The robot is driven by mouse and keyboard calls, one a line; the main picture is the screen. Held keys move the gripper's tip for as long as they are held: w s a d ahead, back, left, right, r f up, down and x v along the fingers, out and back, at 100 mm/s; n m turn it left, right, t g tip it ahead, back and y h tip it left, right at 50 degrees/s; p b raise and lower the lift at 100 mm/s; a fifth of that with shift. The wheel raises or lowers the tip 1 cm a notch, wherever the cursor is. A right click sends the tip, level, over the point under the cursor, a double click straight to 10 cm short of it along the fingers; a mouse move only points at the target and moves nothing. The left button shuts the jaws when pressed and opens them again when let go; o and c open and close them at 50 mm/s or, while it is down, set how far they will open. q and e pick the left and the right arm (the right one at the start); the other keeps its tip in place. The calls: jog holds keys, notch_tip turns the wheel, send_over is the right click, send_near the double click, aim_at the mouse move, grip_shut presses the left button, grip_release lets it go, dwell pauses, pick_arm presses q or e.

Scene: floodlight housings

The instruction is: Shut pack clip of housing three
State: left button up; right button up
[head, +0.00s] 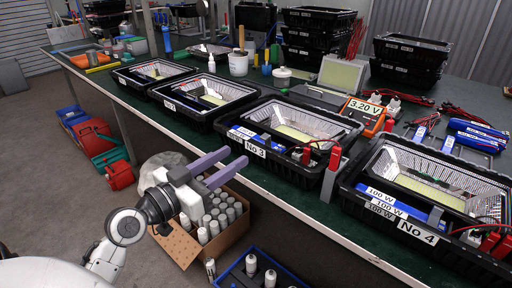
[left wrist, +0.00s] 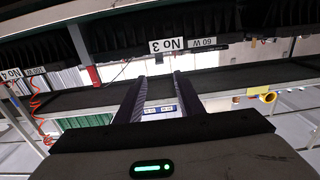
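Housing three (head: 303,122) is a black tray with a reflective inside, labelled "No 3" (head: 254,149), on the green bench. A blue pack (head: 268,141) lies along its front side. A grey upright strip (head: 331,180) with a red part above it stands at its front right corner; I cannot tell whether it is the pack clip. My left gripper (head: 236,156) is open and empty, its two purple-grey fingers apart, in front of and below the housing's left front. In the left wrist view the "No 3" label (left wrist: 167,45) appears upside down beyond the fingers. My right gripper is out of view.
Housing four (head: 440,170) stands to the right, and two more housings (head: 205,95) to the left. An orange meter (head: 362,116) reading 3.20 V sits behind. Below the bench edge are a carton of white cans (head: 215,215) and a blue crate (head: 262,272).

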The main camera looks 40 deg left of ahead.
aim_at(262, 139)
pick_arm(q)
jog(key=w, duration=0.6)
jog(key=w+d+p, duration=0.1)
jog(key=w, duration=0.2)
jog(key=shift+w+f, duration=0.1)
jog(key=shift+w, duration=0.2)
jog(key=shift+c, duration=0.2)
